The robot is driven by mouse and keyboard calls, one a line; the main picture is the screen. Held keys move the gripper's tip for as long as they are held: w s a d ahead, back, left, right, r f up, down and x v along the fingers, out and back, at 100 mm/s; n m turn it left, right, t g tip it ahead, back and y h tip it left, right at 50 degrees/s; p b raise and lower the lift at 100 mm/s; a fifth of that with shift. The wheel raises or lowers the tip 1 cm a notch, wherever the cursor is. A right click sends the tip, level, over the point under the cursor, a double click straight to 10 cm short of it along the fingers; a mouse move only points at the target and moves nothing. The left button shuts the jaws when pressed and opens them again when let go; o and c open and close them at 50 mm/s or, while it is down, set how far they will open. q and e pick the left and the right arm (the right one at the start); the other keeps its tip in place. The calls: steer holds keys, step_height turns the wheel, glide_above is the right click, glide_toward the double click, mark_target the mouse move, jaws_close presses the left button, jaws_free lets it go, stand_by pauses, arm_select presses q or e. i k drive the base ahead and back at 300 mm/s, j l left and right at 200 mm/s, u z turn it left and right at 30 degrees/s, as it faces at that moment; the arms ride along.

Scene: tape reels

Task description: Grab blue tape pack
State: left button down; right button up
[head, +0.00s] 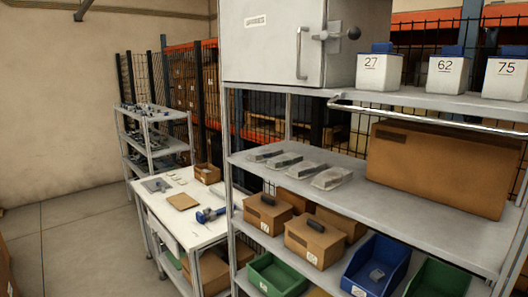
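No clear blue tape pack can be singled out in the head view. A small blue and dark tool-like item (210,215), perhaps a tape dispenser, lies on the white table (180,228) at centre left. Several clear-wrapped grey packs (331,178) lie in a row on the middle shelf (400,208) of the near rack; no blue shows on them. Neither of my grippers is in view.
White bins numbered 27 (379,72), 62 (446,75) and 75 (505,79) stand on the upper shelf beside a grey cabinet (272,40). A large cardboard box (436,175), blue bin (372,262) and green bin (272,276) fill the rack. Floor (85,240) at left is clear.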

mark_target(261, 155)
steer(key=i+j+z, duration=0.1)
steer(key=i+j, duration=0.45)
steer(key=j, duration=0.2)
steer(key=i+j+z, duration=0.15)
steer(key=i+j, duration=0.4)
steer(key=j, duration=0.25)
steer(key=i+j+z, duration=0.15)
steer(key=j, duration=0.25)
steer(key=i, duration=0.1)
